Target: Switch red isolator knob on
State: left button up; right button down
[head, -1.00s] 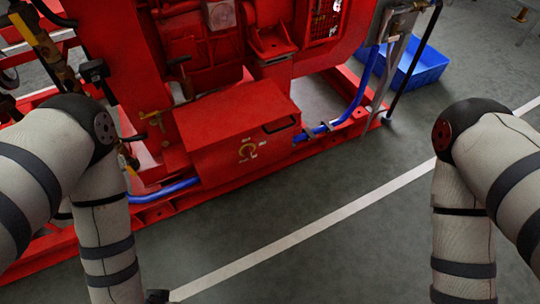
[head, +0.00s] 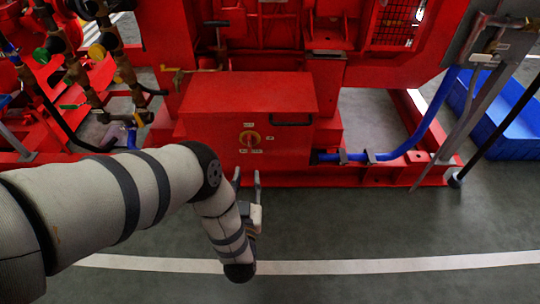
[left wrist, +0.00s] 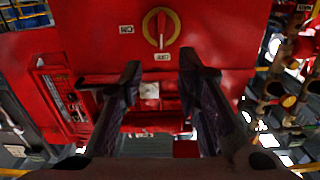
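The red isolator knob (head: 250,139) sits on a yellow disc on the front of a red box (head: 212,132) low on the pumpset. In the left wrist view the knob (left wrist: 161,27) shows at the top centre, its handle upright in the picture, with small white labels beside and below it. My left gripper (head: 246,174) is just in front of the box, below the knob, with its fingers apart. In the left wrist view its two dark fingers (left wrist: 160,75) stand open with nothing between them, not touching the knob. My right gripper is not in view.
A blue hose (head: 425,130) runs along the red base frame to the right. A blue crate (head: 510,135) stands at the far right. Brass valves and pipes (head: 85,65) are at the left. The grey floor in front is clear, with a white line.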

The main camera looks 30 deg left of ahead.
aim_at(249, 144)
pick_arm(q)
jog(key=b+x, duration=0.3)
jog(key=x, duration=0.8)
jog(key=shift+w+a, duration=0.2)
jog(key=shift+a, duration=0.15)
jog(key=shift+w+a+r, duration=0.1)
jog(key=shift+w+a, duration=0.05)
jog(key=shift+w, duration=0.1)
jog(key=shift+c, duration=0.2)
grip_shut()
